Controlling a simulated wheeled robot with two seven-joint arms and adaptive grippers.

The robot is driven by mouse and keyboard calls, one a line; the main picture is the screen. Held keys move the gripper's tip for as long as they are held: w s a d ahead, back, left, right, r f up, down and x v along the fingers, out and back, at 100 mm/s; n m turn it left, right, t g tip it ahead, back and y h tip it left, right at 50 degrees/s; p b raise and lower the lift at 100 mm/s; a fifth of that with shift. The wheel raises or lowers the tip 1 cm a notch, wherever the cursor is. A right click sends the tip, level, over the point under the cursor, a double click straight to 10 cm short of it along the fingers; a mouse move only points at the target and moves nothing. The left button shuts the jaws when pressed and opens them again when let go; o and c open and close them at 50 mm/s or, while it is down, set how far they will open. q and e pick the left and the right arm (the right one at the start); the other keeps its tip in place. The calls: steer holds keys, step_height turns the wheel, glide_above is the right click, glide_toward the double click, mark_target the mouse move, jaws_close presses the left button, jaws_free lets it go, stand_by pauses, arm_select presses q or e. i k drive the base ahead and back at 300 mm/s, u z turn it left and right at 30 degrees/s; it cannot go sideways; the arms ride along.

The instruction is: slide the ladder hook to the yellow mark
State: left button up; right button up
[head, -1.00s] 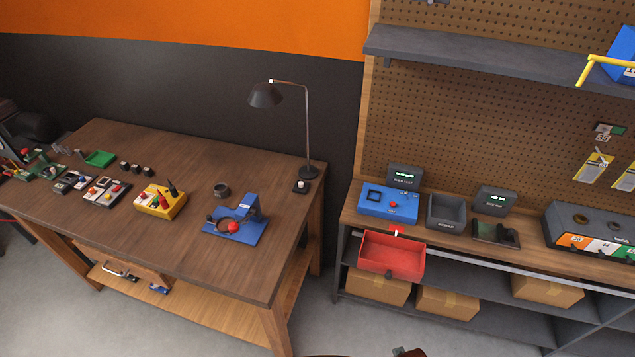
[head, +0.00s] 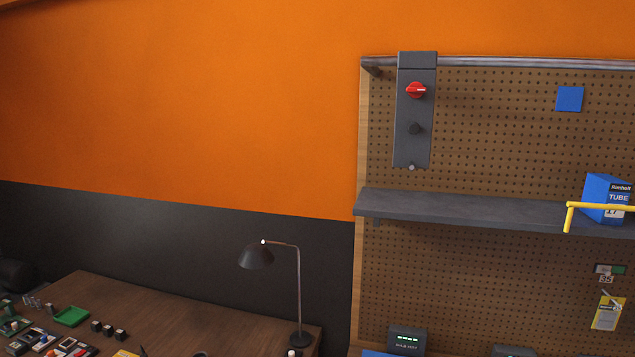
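I cannot make out a sure ladder hook or yellow mark in the head view. A grey metal rail (head: 520,63) runs along the top of the pegboard. A dark bracket (head: 373,71) sits under its left end. A yellow bar with a bent-down left end (head: 600,207) stands out in front of the shelf at the right and runs off the right edge; I cannot tell whether it belongs to the hook. Neither of my grippers is in view.
A grey panel (head: 414,145) with a red rotary switch (head: 416,90) hangs upper left on the pegboard (head: 480,140). A grey shelf (head: 450,207) carries a blue tube box (head: 604,190). A lamp (head: 257,257) stands on the wooden bench (head: 190,315). The orange wall is bare.

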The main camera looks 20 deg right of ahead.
mark_target(414, 117)
steer(key=z, duration=0.95)
steer(key=k, duration=0.1)
steer(key=z, duration=0.1)
